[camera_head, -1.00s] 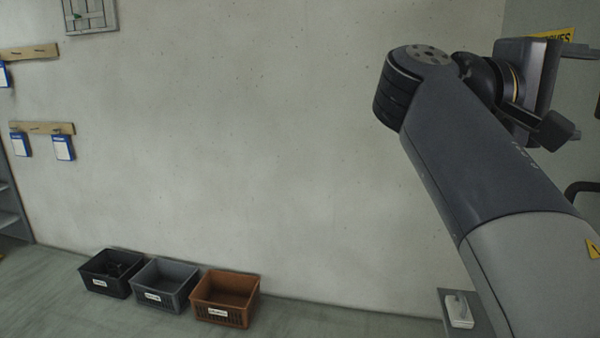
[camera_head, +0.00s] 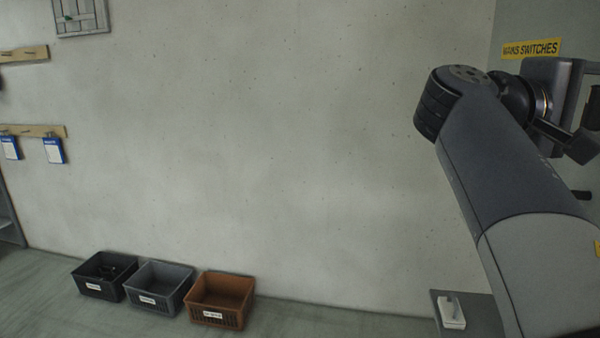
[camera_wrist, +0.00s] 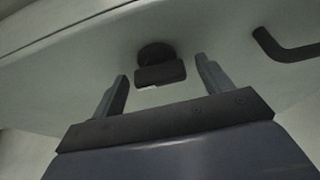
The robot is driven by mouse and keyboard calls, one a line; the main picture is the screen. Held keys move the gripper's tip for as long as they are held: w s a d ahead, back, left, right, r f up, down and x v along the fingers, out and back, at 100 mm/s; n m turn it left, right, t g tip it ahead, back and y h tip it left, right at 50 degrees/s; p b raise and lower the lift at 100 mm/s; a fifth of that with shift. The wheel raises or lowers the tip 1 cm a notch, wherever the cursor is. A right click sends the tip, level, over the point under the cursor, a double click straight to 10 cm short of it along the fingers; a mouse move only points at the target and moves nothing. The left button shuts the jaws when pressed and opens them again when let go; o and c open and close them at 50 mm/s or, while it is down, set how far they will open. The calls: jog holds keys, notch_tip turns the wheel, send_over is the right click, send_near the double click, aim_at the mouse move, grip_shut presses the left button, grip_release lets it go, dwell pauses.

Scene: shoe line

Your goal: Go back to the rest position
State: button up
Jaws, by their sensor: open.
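My gripper (camera_wrist: 162,78) is open in the wrist view, its two dark fingers apart with nothing held between them. A dark knob-like switch (camera_wrist: 158,66) on a pale panel (camera_wrist: 90,55) shows between and beyond the fingertips. Whether the fingers touch it cannot be told, but a gap shows on both sides. In the head view my arm reaches up along the right side, bent at the elbow, and my wrist is by the right edge. The fingertips are not clearly seen there.
A yellow "MAINS SWITCHES" sign (camera_head: 531,49) is on the wall near my wrist. A dark bent handle (camera_wrist: 285,46) is at the right in the wrist view. Black (camera_head: 104,290), grey (camera_head: 158,302) and brown (camera_head: 219,312) crates stand on the floor. The middle wall is bare.

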jog(key=shift+a, duration=0.1)
jog(key=s+a+b, duration=0.2)
jog(key=a+b, duration=0.1)
jog(key=a, duration=0.8)
jog(key=d+p, duration=0.1)
jog(key=d, duration=0.2)
jog(key=w+d+p, duration=0.1)
jog(key=d, duration=0.3)
jog(key=w+d+p, duration=0.1)
jog(key=d, duration=0.3)
jog(key=shift+r, duration=0.1)
jog(key=shift+d+f+m+b, duration=0.15)
jog(key=shift+f+m+b, duration=0.15)
jog(key=shift+f+b, duration=0.1)
jog(key=m+b, duration=0.2)
jog(key=m+h+b, duration=0.1)
jog(key=m+b, duration=0.1)
jog(key=shift+f+h, duration=0.15)
jog(key=shift+h, duration=0.15)
jog(key=m+g+b, duration=0.1)
jog(key=m, duration=0.1)
jog(key=m+h+b, duration=0.1)
jog(key=m+b, duration=0.1)
jog(key=shift+w+m+g+h, duration=0.1)
jog(key=shift+m+g+h, duration=0.2)
jog(key=shift+m+g, duration=0.1)
jog(key=shift+a+b, duration=0.3)
jog(key=shift+a, duration=0.05)
jog(key=shift+b+v, duration=0.3)
jog(key=shift+v, duration=0.85)
